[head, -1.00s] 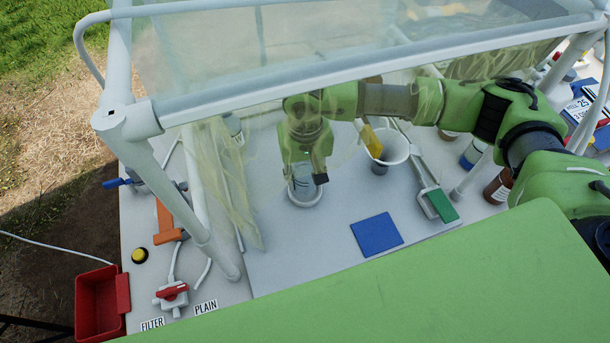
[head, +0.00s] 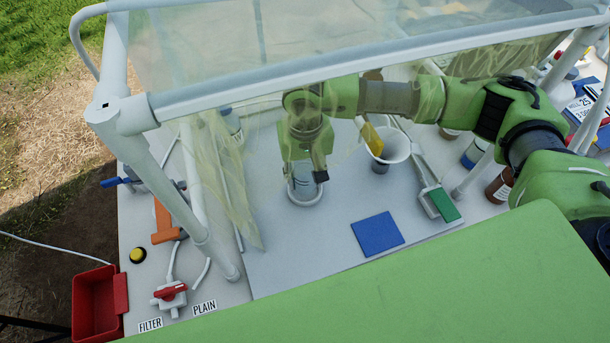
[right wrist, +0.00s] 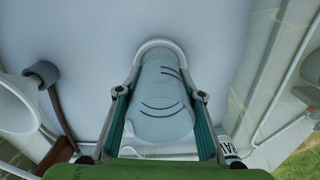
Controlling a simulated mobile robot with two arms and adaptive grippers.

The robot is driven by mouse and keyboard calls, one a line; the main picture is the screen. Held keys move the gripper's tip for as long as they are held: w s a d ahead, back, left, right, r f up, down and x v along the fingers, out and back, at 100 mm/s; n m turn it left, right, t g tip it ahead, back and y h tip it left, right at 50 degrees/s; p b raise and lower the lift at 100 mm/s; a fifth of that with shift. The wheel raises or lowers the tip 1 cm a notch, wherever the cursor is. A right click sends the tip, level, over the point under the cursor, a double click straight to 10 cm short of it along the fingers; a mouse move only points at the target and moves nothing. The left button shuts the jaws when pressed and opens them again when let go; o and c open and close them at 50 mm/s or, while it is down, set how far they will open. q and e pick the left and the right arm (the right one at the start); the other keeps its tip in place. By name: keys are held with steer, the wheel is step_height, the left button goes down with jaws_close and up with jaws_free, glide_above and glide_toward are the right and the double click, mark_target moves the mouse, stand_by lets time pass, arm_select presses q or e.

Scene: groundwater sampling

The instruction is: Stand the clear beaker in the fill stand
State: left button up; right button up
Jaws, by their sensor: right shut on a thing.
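The clear beaker (head: 304,183) stands about upright on the grey tray, below my right gripper (head: 303,172). My right gripper is shut on it; in the right wrist view its two fingers (right wrist: 160,113) flank the beaker (right wrist: 160,92), which has dark marks on its side. A white ring (head: 305,204), which looks like the fill stand, surrounds the beaker's lower end. The ring also shows in the right wrist view (right wrist: 158,43) as an arc around the far end. Whether the base is fully seated is hidden. My left gripper is out of view.
A white funnel-like cup (head: 397,148) stands right of my gripper. Thin yellowish sheeting (head: 232,185) hangs left of my gripper, under a white frame bar (head: 360,68).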

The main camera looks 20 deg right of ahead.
stand_by(0.7)
steer(key=shift+b, duration=0.4)
stand_by(0.4)
steer(key=shift+b, duration=0.45)
steer(key=shift+f+b, duration=1.1)
steer(key=shift+f+b, duration=0.25)
steer(key=shift+b, duration=0.05)
steer(key=o, duration=1.1)
